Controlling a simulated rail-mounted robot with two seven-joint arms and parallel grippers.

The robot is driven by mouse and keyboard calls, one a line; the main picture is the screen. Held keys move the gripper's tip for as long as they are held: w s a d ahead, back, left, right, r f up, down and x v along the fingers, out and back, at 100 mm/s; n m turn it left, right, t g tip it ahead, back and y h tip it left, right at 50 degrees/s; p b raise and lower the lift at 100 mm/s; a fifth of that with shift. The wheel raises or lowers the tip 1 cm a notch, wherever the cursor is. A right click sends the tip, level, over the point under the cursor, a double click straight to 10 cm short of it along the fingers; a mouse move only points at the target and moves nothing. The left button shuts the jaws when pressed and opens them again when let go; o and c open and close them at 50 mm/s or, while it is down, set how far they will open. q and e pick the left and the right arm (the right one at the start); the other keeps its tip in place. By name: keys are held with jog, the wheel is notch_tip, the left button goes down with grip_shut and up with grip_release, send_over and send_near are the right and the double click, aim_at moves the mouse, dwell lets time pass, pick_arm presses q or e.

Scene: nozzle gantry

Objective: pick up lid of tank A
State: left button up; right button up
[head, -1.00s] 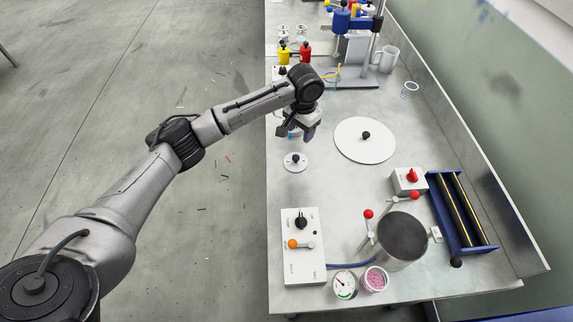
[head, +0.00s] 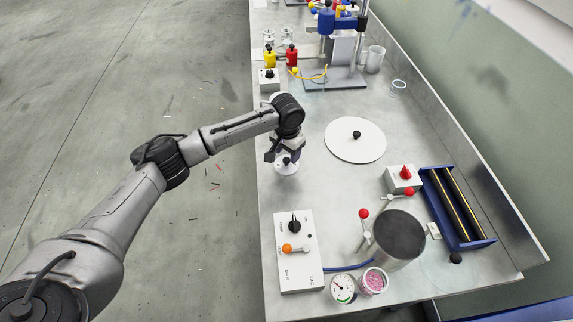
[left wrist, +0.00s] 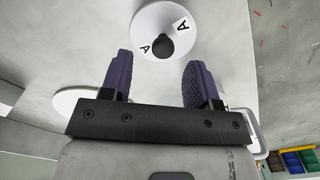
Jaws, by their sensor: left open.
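The lid of tank A (head: 286,170) is a small white disc with a black knob, lying on the bench near its left edge. In the left wrist view the lid (left wrist: 150,20) carries "A" labels, and its black knob (left wrist: 160,43) shows just beyond the fingertips. My left gripper (head: 286,151) is over the lid and partly covers it in the head view. In the left wrist view my left gripper (left wrist: 158,68) is open, with two purple fingers apart and nothing between them. The knob lines up roughly with the gap. My right gripper is out of view.
A large white disc with a black knob (head: 355,146) lies to the right. A control box (head: 296,268), a dark-topped cylinder (head: 399,235) and a blue rack (head: 457,208) stand nearer. Yellow (head: 269,59) and red (head: 292,57) bottles stand farther back.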

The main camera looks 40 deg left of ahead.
aim_at(287, 160)
pick_arm(q)
notch_tip(287, 160, down, 5)
jog(key=shift+a+r+b, duration=0.15)
jog(key=shift+r+b, duration=0.05)
jog(key=shift+b, duration=0.35)
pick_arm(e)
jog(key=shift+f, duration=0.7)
pick_arm(q)
jog(key=c, duration=1)
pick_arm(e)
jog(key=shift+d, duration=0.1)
pick_arm(q)
jog(key=shift+r, duration=0.1)
